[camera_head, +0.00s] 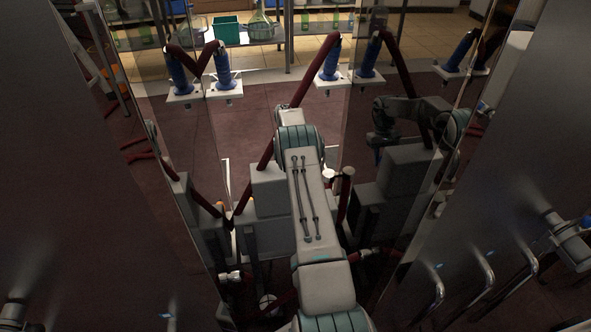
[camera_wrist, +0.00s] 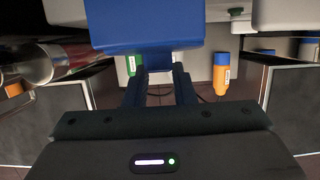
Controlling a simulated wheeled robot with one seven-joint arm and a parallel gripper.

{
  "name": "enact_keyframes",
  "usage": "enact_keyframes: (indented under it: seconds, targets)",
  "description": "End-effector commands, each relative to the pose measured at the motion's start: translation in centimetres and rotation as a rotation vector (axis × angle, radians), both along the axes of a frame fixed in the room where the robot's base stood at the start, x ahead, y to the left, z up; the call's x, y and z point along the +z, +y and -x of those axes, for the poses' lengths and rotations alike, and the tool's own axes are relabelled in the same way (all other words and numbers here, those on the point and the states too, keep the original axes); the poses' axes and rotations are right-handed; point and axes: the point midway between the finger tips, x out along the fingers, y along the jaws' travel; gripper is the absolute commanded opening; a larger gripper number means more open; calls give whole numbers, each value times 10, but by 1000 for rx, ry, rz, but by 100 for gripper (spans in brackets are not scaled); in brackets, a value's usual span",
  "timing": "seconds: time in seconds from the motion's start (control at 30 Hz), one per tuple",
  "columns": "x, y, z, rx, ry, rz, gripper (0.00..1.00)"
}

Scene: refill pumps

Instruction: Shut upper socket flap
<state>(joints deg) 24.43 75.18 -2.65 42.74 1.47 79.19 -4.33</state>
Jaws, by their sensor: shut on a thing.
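In the wrist view a plain blue block (camera_wrist: 145,24) fills the top middle, close to the camera. It may be the upper socket flap, but I cannot make out a hinge or socket. My gripper (camera_wrist: 160,80) reaches up to its lower edge, with its two dark fingers close together. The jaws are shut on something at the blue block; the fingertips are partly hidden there. A small pale piece shows between the fingers. In the head view my arm hides its own end, and I cannot pick out the flap.
An orange and blue cylinder (camera_wrist: 221,75) and a green one (camera_wrist: 132,64) hang behind the fingers. A silver and red hose fitting (camera_wrist: 40,63) is close on the left. In the head view, blue nozzles (camera_head: 178,73) on white brackets and red hoses stand ahead, between tall panels (camera_head: 60,190).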

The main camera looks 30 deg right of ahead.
Motion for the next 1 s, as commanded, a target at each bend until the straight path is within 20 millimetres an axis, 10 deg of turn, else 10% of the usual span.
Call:
enact_keyframes:
  seconds: [0.4,0.6,1.0]
  targets:
    - [-9,13,1,16,9,-4,0]
    - [-6,12,0,15,5,-2,45]
    - [7,11,-3,16,1,0,45]
